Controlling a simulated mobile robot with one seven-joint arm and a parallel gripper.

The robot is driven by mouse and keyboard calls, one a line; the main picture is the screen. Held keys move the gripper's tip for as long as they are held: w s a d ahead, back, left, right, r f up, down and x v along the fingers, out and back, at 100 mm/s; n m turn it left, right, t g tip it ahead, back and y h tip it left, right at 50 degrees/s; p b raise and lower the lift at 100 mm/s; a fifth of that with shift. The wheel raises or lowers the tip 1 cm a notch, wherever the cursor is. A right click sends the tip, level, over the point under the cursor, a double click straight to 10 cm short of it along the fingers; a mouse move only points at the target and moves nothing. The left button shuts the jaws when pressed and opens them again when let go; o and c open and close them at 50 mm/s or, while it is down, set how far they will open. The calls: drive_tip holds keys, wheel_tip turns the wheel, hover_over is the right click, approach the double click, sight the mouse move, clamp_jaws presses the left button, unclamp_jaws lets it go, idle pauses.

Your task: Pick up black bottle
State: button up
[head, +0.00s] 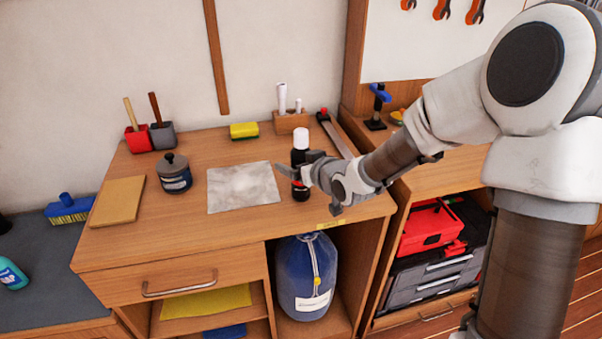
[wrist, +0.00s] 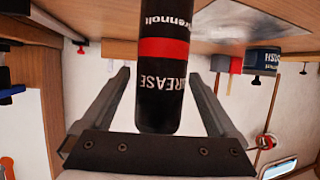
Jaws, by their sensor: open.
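The black bottle (head: 300,156) with a white cap stands upright near the front right of the wooden desk top (head: 225,228). My gripper (head: 305,174) is at the bottle's side, reaching in from the right and covering part of its body. In the wrist view the bottle (wrist: 160,98) appears upside down, with a red band and the word GREASE. It lies between the two spread fingers of my gripper (wrist: 158,78), with a gap showing on each side. The cap is out of the wrist view.
A grey cloth or sheet (head: 243,188) lies left of the bottle. A dark jar (head: 174,175), a tan board (head: 118,201) and a yellow sponge (head: 244,130) are farther left and back. A wooden holder (head: 290,122) stands behind the bottle, with a long flat tool (head: 336,137) beside it.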

drive_tip(key=shift+x, duration=0.75)
clamp_jaws()
